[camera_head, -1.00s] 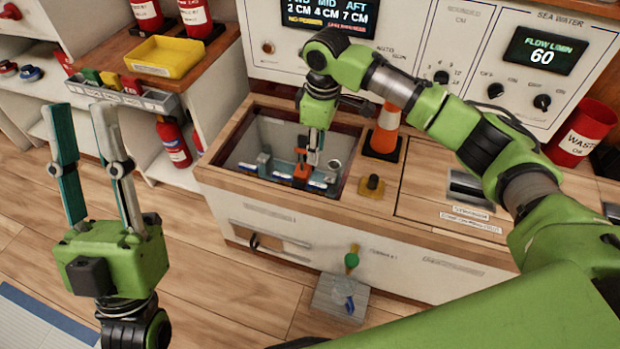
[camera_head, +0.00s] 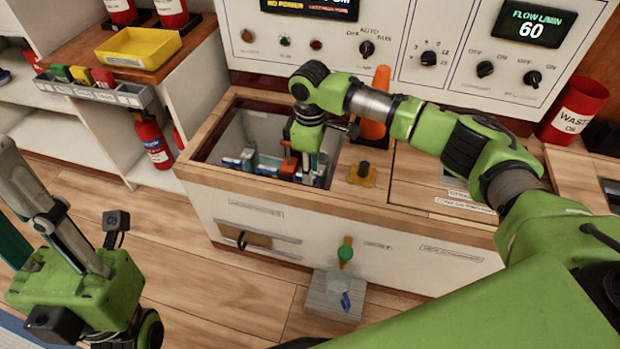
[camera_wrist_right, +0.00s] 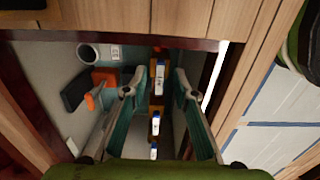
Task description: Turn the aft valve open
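My right gripper (camera_head: 307,162) reaches down into a sunken well (camera_head: 236,132) in the wooden counter. In the right wrist view its teal-padded fingers (camera_wrist_right: 160,80) are open. Blue-and-white labelled parts (camera_wrist_right: 155,122) with orange-brown pieces show in the gap between them, lower down. An orange valve handle (camera_wrist_right: 104,92) with a dark end is left of the fingers; it also shows in the head view (camera_head: 288,160). I cannot read the labels, so I cannot tell which valve is aft. My left gripper (camera_head: 8,195) is open and empty, its fingertips partly cut off at the left edge.
Well walls and wooden rim (camera_head: 205,150) surround the right gripper closely. A control panel (camera_head: 400,50) rises behind. A red waste bin (camera_head: 574,110) stands right.

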